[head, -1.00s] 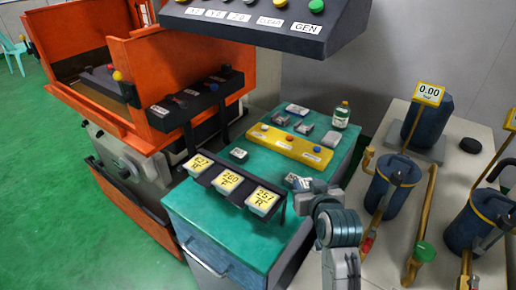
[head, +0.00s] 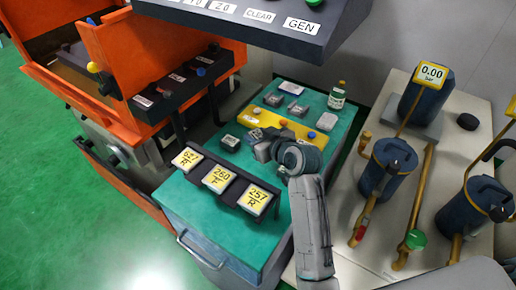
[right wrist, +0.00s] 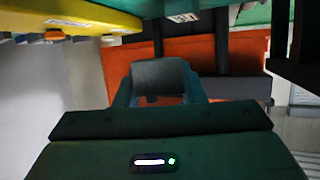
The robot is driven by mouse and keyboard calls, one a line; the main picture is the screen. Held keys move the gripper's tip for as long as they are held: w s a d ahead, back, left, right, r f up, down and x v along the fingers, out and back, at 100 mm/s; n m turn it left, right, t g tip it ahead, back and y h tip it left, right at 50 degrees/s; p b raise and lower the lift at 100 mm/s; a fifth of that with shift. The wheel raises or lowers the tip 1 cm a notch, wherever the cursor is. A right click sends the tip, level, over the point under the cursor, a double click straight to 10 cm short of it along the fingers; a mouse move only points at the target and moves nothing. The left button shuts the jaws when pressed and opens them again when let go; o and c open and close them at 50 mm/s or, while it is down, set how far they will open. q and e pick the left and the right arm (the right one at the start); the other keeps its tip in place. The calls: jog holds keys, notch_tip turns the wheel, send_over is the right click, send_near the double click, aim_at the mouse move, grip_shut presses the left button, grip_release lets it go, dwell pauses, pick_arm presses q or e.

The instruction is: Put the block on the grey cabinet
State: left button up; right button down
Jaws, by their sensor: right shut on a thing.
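The cabinet has a teal top (head: 205,220) and a grey front with a handle, at the centre of the head view. My right gripper (head: 259,146) is over the middle of this top, near the yellow bar. In the right wrist view a grey block (right wrist: 160,77) sits between the fingers of my right gripper (right wrist: 160,98), which is shut on it. In the head view the block is mostly hidden by the gripper, and I cannot tell whether it touches the top. My left gripper is not in view.
A yellow bar (head: 320,143) with buttons, several small grey pieces (head: 297,108) and a bottle (head: 337,96) stand on the top. A black rack (head: 197,170) with yellow labels lines its front. An orange machine (head: 120,60) is left; blue canisters (head: 388,160) stand right.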

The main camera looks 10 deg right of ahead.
jog(key=shift+w+d+f, duration=0.1)
jog(key=shift+f, duration=0.8)
notch_tip(320, 180, down, 4)
jog(key=shift+r+p, duration=0.25)
jog(key=shift+p, duration=0.2)
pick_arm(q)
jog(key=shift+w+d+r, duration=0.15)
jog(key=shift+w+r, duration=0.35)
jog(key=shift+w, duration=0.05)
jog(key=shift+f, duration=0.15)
pick_arm(e)
jog(key=shift+f, duration=0.45)
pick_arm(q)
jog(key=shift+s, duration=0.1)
pick_arm(e)
jog(key=shift+f, duration=0.1)
